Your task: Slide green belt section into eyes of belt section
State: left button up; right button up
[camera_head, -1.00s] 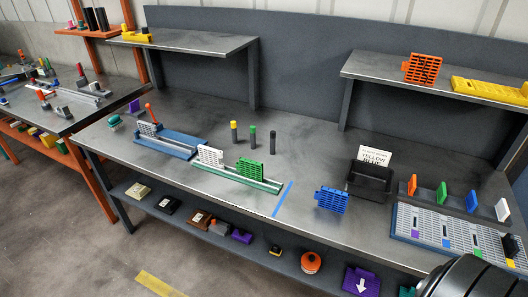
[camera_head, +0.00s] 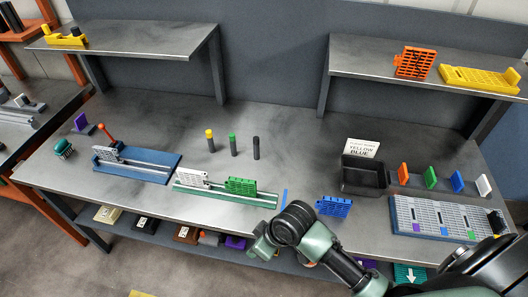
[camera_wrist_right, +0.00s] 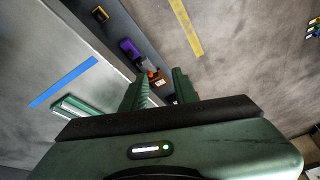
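The green belt section (camera_head: 241,186) stands upright on the green rail frame (camera_head: 225,194), toward its right end. A white belt section (camera_head: 193,178) stands on the same frame to its left. They look close together, but I cannot tell whether their eyes mesh. My right gripper (camera_head: 260,250) is in front of the table, below and right of the green section, and holds nothing. In the right wrist view its two fingers (camera_wrist_right: 158,84) are apart and point over the table's front edge; the end of the green frame (camera_wrist_right: 75,108) shows at the left. My left gripper is out of view.
Blue tape (camera_head: 284,197) marks the table right of the frame. A blue belt section (camera_head: 334,207) stands beyond it, near a black bin (camera_head: 365,176). Three pegs, including a green-topped one (camera_head: 233,144), stand behind the frame. A blue fixture (camera_head: 137,165) is at left.

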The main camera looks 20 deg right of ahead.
jog(key=w+r+n, duration=0.1)
jog(key=w, duration=0.1)
jog(key=w+r+n, duration=0.1)
jog(key=w, duration=0.2)
jog(key=w+r, duration=0.1)
jog(key=w, duration=0.2)
jog(key=shift+d+r+n+g, duration=0.1)
jog(key=shift+r+n+g, duration=0.2)
jog(key=shift+n, duration=0.1)
jog(key=n, duration=0.2)
send_near(249, 181)
jog(key=f, duration=0.2)
jog(key=shift+g, duration=0.3)
jog(key=b+x, duration=0.2)
jog(key=b, duration=0.1)
jog(key=b+x, duration=0.2)
jog(key=x, duration=0.1)
jog(key=b+x, duration=0.2)
jog(key=b, duration=0.1)
jog(key=shift+w+a+f+b, duration=0.2)
jog(key=shift+w+a+b, duration=0.1)
jog(key=shift+w, duration=0.15)
jog(key=shift+r, duration=0.2)
jog(key=shift+c, duration=1.2)
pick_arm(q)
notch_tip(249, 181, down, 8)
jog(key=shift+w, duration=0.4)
pick_arm(e)
grip_shut()
